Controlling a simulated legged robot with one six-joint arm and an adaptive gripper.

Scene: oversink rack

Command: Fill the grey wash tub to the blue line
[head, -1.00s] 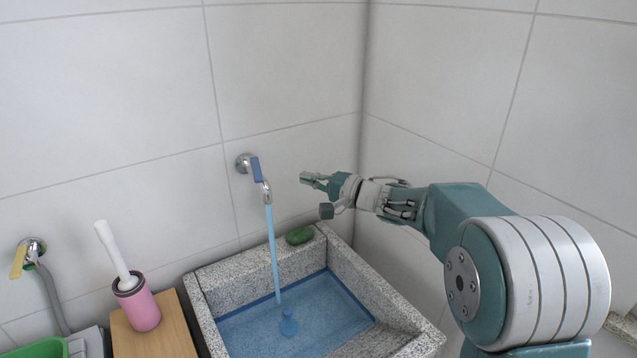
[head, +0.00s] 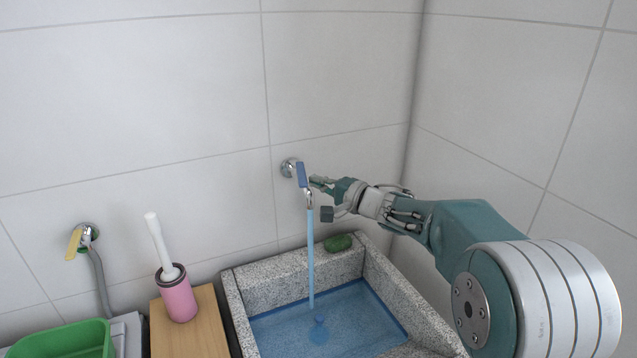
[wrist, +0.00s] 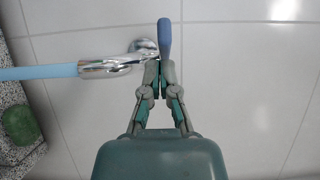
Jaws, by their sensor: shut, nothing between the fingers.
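The grey speckled stone wash tub (head: 408,290) stands in the corner with blue water (head: 360,322) in it. A blue line (head: 381,300) runs around its inner wall, close to the water surface; I cannot tell any exact gap. The chrome wall tap (head: 289,167) has a blue lever handle (head: 302,174), and a stream (head: 310,260) falls from its spout into the tub. My gripper (head: 317,181) is shut and empty, its fingertips right beside the handle. In the wrist view the shut fingertips (wrist: 158,66) are at the handle's lower end (wrist: 164,42); contact is unclear.
A green oval thing (head: 339,243) lies on the tub's back rim. To the left are a pink holder with a white-handled brush (head: 177,295) on a wooden surface (head: 205,335), a green basin (head: 70,340), and a second tap with a yellow handle (head: 75,243). Tiled walls close the corner.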

